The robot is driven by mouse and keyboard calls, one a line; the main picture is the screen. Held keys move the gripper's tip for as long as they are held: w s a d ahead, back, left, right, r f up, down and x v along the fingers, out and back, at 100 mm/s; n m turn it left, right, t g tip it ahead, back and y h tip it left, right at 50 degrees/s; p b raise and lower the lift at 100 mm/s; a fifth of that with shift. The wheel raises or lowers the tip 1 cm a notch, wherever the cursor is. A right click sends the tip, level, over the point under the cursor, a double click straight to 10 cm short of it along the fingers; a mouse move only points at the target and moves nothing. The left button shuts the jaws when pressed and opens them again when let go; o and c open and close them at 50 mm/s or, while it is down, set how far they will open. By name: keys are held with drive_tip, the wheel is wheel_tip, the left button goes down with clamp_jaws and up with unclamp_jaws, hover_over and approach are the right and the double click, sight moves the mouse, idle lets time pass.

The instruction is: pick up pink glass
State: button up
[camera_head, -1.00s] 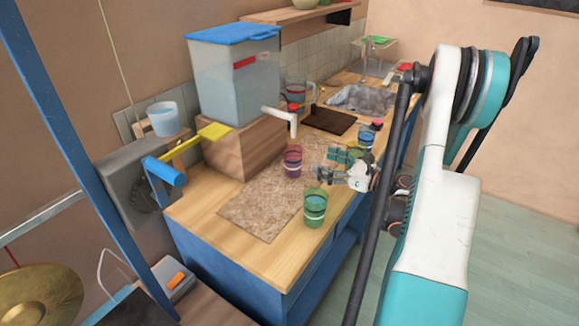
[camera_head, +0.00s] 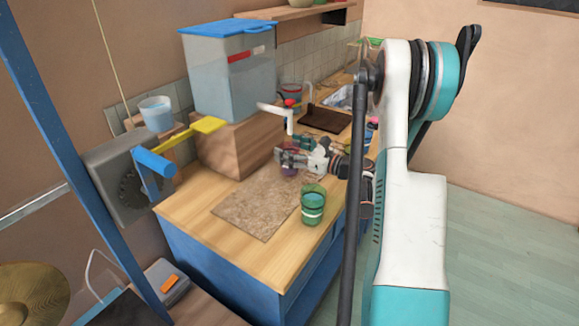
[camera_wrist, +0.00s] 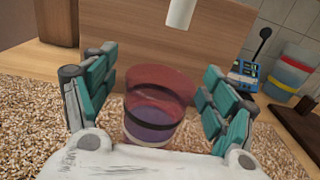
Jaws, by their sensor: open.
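The pink glass (camera_wrist: 157,105) stands upright on the speckled mat in the wrist view, with a purplish lower part and a dark band. My gripper (camera_wrist: 155,95) is open, with one teal finger on each side of the glass.
A green glass (camera_head: 313,205) stands near the counter's front edge, close to my arm. A wooden box (camera_head: 240,145) carrying a blue-lidded container (camera_head: 228,75) stands behind. A white spout (camera_head: 276,112) reaches out above the gripper. The mat's (camera_head: 255,208) front part is clear.

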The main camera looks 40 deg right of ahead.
clamp_jaws()
idle(0.3)
drive_tip(key=shift+r, duration=0.15)
